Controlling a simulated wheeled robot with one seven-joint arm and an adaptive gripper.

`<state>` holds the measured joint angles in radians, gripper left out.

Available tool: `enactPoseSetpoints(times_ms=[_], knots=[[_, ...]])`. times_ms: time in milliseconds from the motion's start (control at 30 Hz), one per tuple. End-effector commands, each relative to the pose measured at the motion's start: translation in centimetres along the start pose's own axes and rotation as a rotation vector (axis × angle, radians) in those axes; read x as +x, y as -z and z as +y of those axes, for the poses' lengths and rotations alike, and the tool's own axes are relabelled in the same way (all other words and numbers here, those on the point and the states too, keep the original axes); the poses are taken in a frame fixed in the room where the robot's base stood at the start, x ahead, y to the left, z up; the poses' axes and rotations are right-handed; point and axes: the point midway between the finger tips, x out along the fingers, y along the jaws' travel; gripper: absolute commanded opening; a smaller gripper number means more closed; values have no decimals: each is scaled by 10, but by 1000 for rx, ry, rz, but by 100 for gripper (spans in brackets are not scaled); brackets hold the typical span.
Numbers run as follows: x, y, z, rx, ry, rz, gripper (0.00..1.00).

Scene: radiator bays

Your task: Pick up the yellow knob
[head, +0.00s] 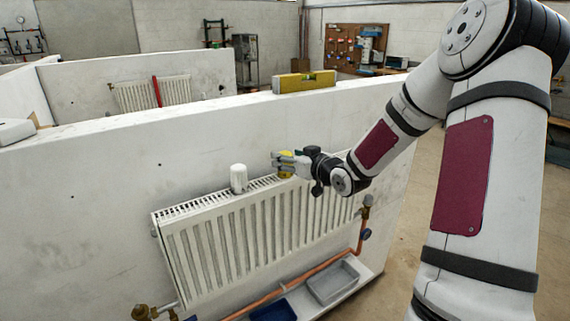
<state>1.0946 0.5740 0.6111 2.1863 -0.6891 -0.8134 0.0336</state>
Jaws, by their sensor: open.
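The yellow knob (286,174) shows in the head view at the top of the white radiator (205,243), toward its right half. It is partly hidden by my gripper. My gripper (279,163) reaches in from the right, its fingers pointing left and lying at the knob. The jaws are open. I cannot tell whether the fingers touch the knob or stand on both sides of it.
A white cylinder (239,178) stands on the radiator's top, left of my gripper. The bay wall (120,170) rises close behind. A yellow level (304,82) lies on the wall's top. Below are copper pipe (315,272), a grey tray (332,283) and a blue tray (273,311).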

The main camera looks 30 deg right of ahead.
Motion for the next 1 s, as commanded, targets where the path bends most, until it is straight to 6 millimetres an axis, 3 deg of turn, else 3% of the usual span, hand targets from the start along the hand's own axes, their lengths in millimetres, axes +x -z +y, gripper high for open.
enactPoseSetpoints(times_ms=[167, 433, 600, 700, 1000], knots=[[20, 0, 0, 0, 1, 1, 58], [22, 0, 0, -1, 0, -1, 58], [22, 0, 0, -1, 0, -1, 20], [22, 0, 0, -1, 0, -1, 3], [22, 1, 0, -2, 0, 0, 0]])
